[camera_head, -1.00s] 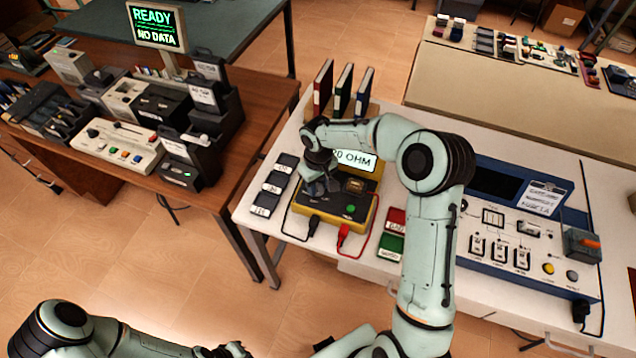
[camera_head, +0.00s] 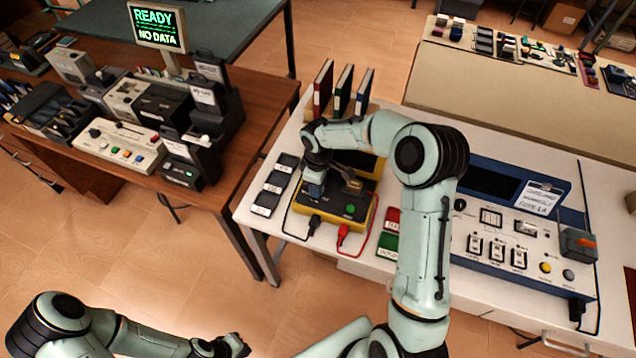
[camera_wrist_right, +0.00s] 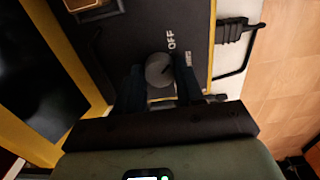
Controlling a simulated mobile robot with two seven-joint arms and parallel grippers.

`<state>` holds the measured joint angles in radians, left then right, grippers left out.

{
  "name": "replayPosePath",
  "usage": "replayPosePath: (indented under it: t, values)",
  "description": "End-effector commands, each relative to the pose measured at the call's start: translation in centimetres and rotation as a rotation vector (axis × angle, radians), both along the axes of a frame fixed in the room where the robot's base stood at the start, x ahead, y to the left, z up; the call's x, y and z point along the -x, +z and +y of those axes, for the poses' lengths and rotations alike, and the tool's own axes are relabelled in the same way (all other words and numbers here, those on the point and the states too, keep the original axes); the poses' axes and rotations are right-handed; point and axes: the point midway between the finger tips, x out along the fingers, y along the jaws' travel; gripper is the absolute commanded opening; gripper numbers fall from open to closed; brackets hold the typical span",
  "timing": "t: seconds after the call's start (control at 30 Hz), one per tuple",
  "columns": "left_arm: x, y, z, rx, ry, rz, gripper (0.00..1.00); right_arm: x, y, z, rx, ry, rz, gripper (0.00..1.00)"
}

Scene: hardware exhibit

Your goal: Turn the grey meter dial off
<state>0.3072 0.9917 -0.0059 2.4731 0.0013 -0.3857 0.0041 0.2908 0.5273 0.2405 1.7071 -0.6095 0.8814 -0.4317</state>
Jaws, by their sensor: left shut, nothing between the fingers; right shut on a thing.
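The meter is a yellow box with a dark face (camera_head: 348,208) on the white table in the head view. Its screen, partly hidden by my right arm, looks dark. In the right wrist view the screen (camera_wrist_right: 38,75) is dark too. The round grey dial (camera_wrist_right: 158,70) sits on the face beside a white OFF label (camera_wrist_right: 172,40). My right gripper (camera_wrist_right: 159,85) is shut on the dial, a finger on each side; it also shows in the head view (camera_head: 316,190). Where the dial's mark points is hard to tell. My left gripper (camera_head: 236,346) is shut and empty, low in the head view.
Black and red plugs with leads (camera_head: 343,238) lie at the meter's front. Labelled dark blocks (camera_head: 273,186) stand left, red and green cards (camera_head: 388,241) right. Binders (camera_head: 342,90) stand behind. A blue-framed panel (camera_head: 512,262) fills the table's right part.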

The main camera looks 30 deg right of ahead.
Motion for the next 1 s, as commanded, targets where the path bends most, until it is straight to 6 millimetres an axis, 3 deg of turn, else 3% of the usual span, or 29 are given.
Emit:
replayPosePath:
  t: [0.43, 0.47, 0.5, 0.53, 0.87, 1.0]
  values:
    - [0.0, 0.0, 0.0, 0.0, 0.0, 0.0, 0.0, 0.0, 0.0, 0.0, 0.001, 0.013, 0.0, 0.07]
    - [0.0, 0.0, 0.0, 0.0, 0.0, 0.0, 0.0, 0.0, 0.0, 0.0, 0.001, 0.013, 0.0, 0.44]
    - [0.0, 0.0, 0.0, 0.0, 0.0, 0.0, 0.0, 0.0, 0.0, 0.0, 0.001, 0.013, 0.0, 0.57]
    - [0.0, 0.0, 0.0, 0.0, 0.0, 0.0, 0.0, 0.0, 0.0, 0.0, 0.001, 0.012, 0.001, 0.63]
    - [0.0, 0.0, 0.0, 0.0, 0.0, 0.0, 0.0, 0.0, 0.2, 0.0, 0.001, 0.011, -0.001, 0.63]
    - [-0.1, 0.1, 0.0, 0.0, 0.0, -0.001, 0.0, -0.1, 1.8, 0.0, 0.002, 0.011, -0.005, 0.63]
